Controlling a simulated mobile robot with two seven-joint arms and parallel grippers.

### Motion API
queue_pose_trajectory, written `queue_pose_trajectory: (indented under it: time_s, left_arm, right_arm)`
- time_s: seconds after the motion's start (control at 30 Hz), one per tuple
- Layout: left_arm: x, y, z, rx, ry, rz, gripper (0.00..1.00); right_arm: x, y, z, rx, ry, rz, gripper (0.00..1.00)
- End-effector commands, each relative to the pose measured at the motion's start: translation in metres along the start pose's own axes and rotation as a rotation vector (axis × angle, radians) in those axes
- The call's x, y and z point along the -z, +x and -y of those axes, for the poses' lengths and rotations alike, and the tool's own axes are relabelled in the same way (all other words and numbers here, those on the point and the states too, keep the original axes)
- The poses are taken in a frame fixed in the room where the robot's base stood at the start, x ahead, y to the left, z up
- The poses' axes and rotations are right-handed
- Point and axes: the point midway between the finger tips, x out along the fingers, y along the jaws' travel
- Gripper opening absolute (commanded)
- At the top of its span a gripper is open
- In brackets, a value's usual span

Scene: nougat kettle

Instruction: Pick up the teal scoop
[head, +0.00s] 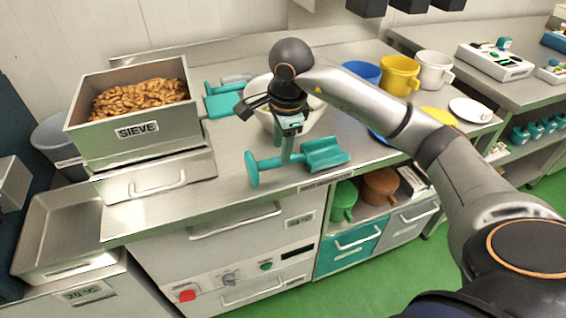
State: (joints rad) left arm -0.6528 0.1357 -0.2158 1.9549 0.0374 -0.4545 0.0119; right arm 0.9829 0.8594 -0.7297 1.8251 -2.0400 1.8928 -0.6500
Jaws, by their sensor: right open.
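A teal scoop (325,154) lies near the front edge of the steel counter, its trough to the right and a round disc end to the left. A teal upright part (287,150) rises from its bar to just under my right gripper (288,124). My right gripper points down over the scoop, open. I cannot tell whether its fingers touch the upright part. Another teal scoop-like tool (221,104) lies farther back, left of the gripper and partly hidden by it. My left gripper is out of view.
A pale bowl (320,124) sits right behind the gripper. Blue, yellow (399,75) and white (434,70) pots stand at the back right. Counter (228,190) left of the scoop is clear.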

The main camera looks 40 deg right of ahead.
Motion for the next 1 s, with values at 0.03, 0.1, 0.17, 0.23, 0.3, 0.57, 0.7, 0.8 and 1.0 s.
queue_pose_trajectory:
  time_s: [0.03,0.1,0.17,0.23,0.3,0.57,0.7,0.8,1.0]
  left_arm:
    - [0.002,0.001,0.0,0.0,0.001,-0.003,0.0]
    - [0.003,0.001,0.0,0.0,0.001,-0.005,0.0]
    - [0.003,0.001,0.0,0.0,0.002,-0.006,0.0]
    - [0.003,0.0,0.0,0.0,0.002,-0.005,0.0]
    - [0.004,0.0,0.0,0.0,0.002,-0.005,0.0]
    - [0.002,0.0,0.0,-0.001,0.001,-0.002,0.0]
    - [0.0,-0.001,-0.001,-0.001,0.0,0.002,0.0]
    - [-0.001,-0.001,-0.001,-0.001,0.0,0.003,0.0]
    - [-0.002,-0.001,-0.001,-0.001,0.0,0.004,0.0]
  right_arm:
    - [0.0,0.004,0.0,0.0,0.0,0.001,0.46]
    - [0.0,0.008,0.0,-0.001,0.0,0.001,0.46]
    - [0.002,0.013,-0.001,-0.003,0.0,0.001,0.46]
    - [0.006,0.022,-0.001,-0.003,0.0,0.0,0.46]
    - [0.01,0.034,-0.001,-0.006,0.001,0.0,0.46]
    - [0.011,0.059,0.0,-0.001,-0.002,0.002,0.46]
    - [0.011,0.059,0.0,0.001,-0.002,0.002,0.46]
    - [0.011,0.059,0.0,0.001,-0.002,0.002,0.42]
    - [0.011,0.058,0.0,0.001,-0.001,0.003,0.2]
